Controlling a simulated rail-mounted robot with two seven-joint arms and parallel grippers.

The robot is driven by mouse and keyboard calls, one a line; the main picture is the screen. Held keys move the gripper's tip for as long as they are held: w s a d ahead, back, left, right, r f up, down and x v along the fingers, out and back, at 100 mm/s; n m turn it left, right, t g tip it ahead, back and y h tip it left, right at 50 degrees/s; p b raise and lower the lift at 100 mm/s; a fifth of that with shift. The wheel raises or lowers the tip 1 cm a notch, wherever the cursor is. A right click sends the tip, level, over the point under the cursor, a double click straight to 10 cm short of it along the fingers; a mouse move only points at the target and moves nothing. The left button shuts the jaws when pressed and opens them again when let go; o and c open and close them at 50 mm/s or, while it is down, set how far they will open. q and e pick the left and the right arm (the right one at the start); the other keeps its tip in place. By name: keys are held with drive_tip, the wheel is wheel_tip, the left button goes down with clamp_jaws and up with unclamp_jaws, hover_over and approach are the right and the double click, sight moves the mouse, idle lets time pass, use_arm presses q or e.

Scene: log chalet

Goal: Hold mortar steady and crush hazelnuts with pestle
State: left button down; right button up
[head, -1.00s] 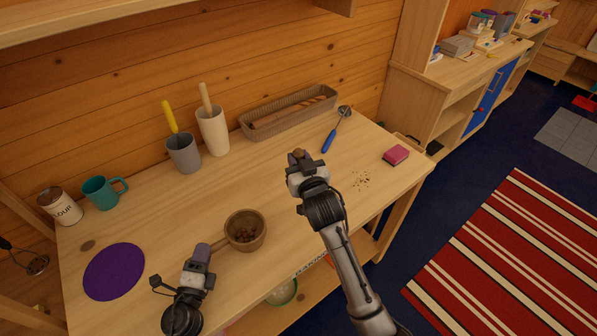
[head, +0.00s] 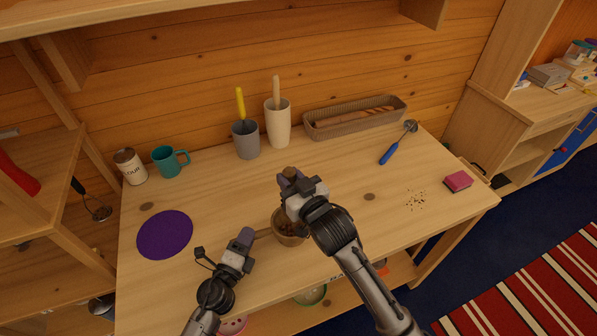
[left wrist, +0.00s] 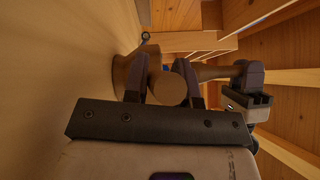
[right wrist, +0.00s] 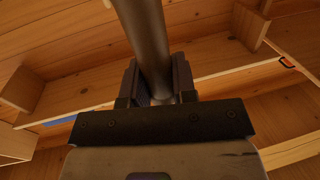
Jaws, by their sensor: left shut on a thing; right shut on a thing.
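The brown mortar (head: 290,240) stands on the table, its side handle pointing left. My left gripper (head: 247,236) is shut on that handle; in the left wrist view the round handle end (left wrist: 167,88) sits between the fingers, with the mortar (left wrist: 122,72) beyond. My right gripper (head: 291,183) is shut on the pestle, whose brown top (head: 290,171) shows above the fingers. The pestle shaft also shows in the right wrist view (right wrist: 145,35). The right gripper is over the mortar and covers much of its opening. I cannot tell whether the pestle touches the nuts.
A purple mat (head: 165,234) lies left. A teal mug (head: 168,163), flour can (head: 130,167), grey cup (head: 246,141), cream cup (head: 278,125) and basket (head: 355,118) line the back. Crumbs (head: 415,200) and a pink sponge (head: 458,181) lie right.

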drive_tip(key=shift+f, duration=2.65)
drive_tip(key=shift+s, duration=0.1)
drive_tip(key=shift+s+d, duration=0.2)
drive_tip(key=shift+s, duration=0.15)
drive_tip(key=shift+f, duration=1.7)
drive_tip(key=shift+w+r, duration=0.1)
